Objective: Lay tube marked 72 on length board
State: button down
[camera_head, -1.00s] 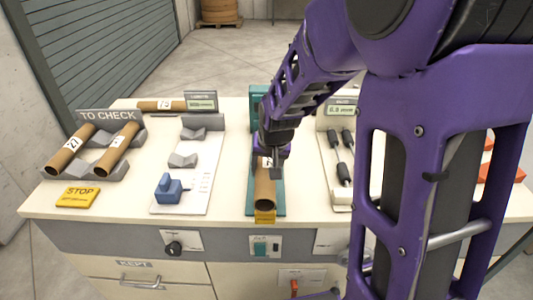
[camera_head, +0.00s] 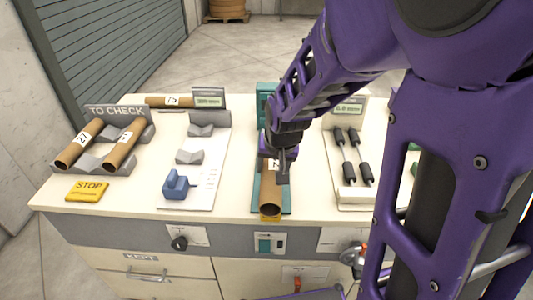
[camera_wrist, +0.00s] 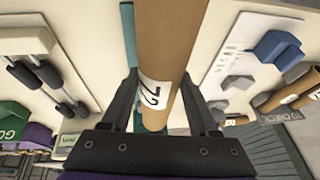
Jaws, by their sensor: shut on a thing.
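The brown cardboard tube marked 72 (camera_head: 270,194) is in my gripper (camera_head: 277,172), above or on the narrow teal stand (camera_head: 285,205). I cannot tell whether the tube still touches the stand. The wrist view shows the tube (camera_wrist: 172,40) between both fingers of my gripper (camera_wrist: 165,105), with its white label just past the palm. The length board (camera_head: 203,195) is the white board left of the stand. It carries two grey V-shaped rests (camera_head: 190,157) and a blue block (camera_head: 177,184) at its near end; the rests are empty.
Left is a TO CHECK rack (camera_head: 85,167) with two tubes, and a yellow STOP plate (camera_head: 88,190). A tube marked 75 (camera_head: 170,101) lies at the back. Right of the stand is a board with black rollers (camera_head: 350,160). Small signs stand behind the boards.

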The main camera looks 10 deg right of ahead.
aim_at(272, 163)
jog(key=shift+r+p, duration=0.85)
jog(key=shift+r, duration=2.8)
